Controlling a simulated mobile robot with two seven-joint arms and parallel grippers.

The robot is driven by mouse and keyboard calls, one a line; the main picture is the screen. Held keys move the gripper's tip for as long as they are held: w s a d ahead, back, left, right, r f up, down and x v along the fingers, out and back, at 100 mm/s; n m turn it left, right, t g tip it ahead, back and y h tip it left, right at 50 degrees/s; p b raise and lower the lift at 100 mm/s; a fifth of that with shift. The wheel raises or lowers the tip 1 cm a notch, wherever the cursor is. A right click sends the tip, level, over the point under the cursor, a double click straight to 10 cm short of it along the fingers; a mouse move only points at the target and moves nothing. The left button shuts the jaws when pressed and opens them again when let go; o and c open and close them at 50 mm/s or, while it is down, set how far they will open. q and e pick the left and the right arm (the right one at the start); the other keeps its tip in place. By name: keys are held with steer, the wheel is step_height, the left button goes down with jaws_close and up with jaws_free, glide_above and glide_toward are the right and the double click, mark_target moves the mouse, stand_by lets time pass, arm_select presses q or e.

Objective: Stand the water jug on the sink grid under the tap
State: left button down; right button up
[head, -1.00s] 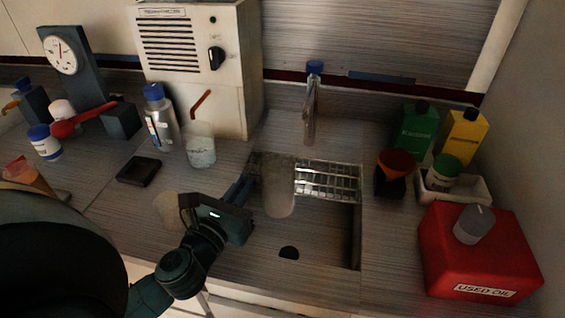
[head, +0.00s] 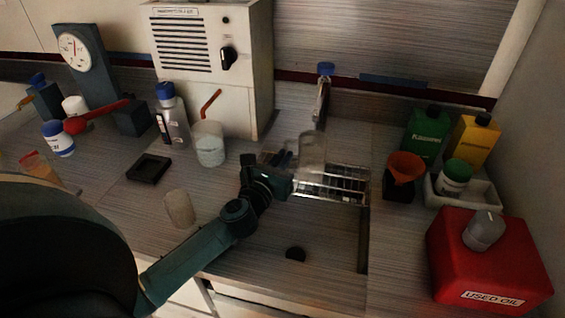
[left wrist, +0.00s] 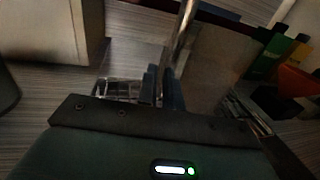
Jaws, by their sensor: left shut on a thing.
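The water jug (head: 313,148) is a see-through vessel over the back part of the sink grid (head: 345,184), just below and in front of the tap (head: 322,100). It looks upright. I cannot tell whether its base touches the grid. My left gripper (head: 290,158) reaches in from the left and is shut on the jug's left side, probably its handle. In the left wrist view the fingers (left wrist: 161,88) are close together with the translucent jug (left wrist: 208,65) just right of them. My right gripper is out of view.
The open sink basin (head: 320,232) lies in front of the grid. A clear cup (head: 179,208) and a beaker with a red stick (head: 209,146) stand left. An orange funnel (head: 405,168), a white tray (head: 488,194) and a red oil can (head: 485,262) stand right.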

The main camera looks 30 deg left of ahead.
arm_select(q)
steer(key=shift+f, duration=0.2)
steer(key=c, duration=1.5)
jaws_free()
steer(key=shift+c, duration=0.2)
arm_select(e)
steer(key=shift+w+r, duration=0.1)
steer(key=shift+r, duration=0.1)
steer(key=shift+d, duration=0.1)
arm_select(q)
steer(key=s+b, duration=0.1)
steer(key=s, duration=1.1)
steer(key=shift+d, duration=0.35)
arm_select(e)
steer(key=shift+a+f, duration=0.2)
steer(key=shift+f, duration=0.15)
